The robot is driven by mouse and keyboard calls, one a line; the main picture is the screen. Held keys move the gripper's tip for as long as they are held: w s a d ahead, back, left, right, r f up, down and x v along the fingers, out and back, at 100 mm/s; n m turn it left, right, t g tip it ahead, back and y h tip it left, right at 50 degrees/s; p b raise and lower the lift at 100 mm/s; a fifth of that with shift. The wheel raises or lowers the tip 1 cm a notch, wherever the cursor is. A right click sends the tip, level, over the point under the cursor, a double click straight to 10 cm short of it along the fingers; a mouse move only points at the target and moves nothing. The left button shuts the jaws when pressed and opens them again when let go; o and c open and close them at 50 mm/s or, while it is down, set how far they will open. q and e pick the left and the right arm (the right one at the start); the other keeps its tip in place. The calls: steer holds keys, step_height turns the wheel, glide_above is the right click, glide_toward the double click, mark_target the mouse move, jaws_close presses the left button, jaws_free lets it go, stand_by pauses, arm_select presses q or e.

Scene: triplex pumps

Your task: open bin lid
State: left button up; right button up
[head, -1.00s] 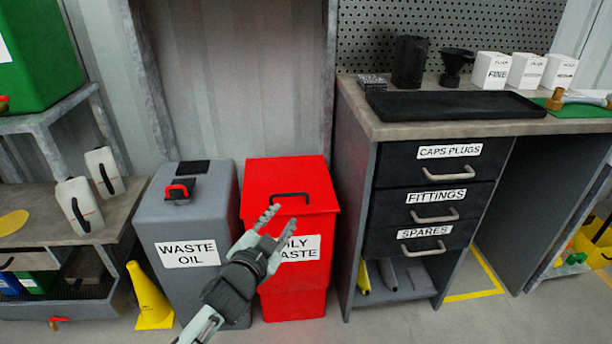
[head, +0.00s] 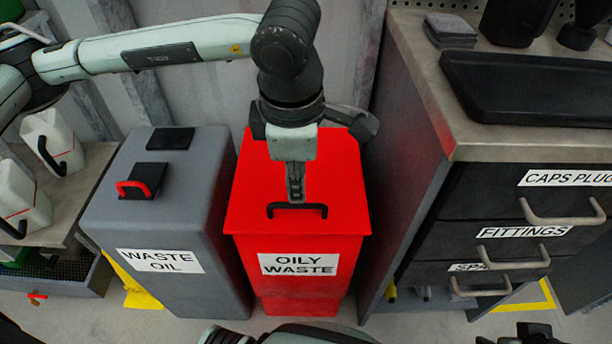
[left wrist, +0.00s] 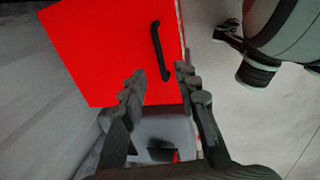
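The red oily waste bin (head: 300,291) stands on the floor with its lid (head: 243,200) shut. A black bar handle (head: 318,211) lies on the lid near its front edge. In the left wrist view the lid (left wrist: 95,45) and its handle (left wrist: 158,48) show ahead of the fingers. My left gripper (head: 296,194) points down just over the handle. In the wrist view the left gripper (left wrist: 160,80) has its fingers apart, with nothing held and the handle just beyond the gap. I cannot tell whether it touches the handle. Dark parts at the bottom right of the head view may be my right gripper.
A grey waste oil bin (head: 165,230) with a red-handled lid stands close on the left. A workbench (head: 440,110) with labelled drawers (head: 525,217) stands close on the right. White jugs (head: 55,140) sit on a low shelf at the far left. A wall is behind the bins.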

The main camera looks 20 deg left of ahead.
mark_target(297, 207)
arm_select(q)
steer(key=f, duration=0.2)
steer(key=w+f, duration=0.1)
steer(key=f, duration=0.4)
steer(key=shift+w+a+f, duration=0.15)
steer(key=shift+w+a, duration=0.05)
steer(key=shift+a, duration=0.15)
steer(key=shift+c, duration=0.6)
jaws_close()
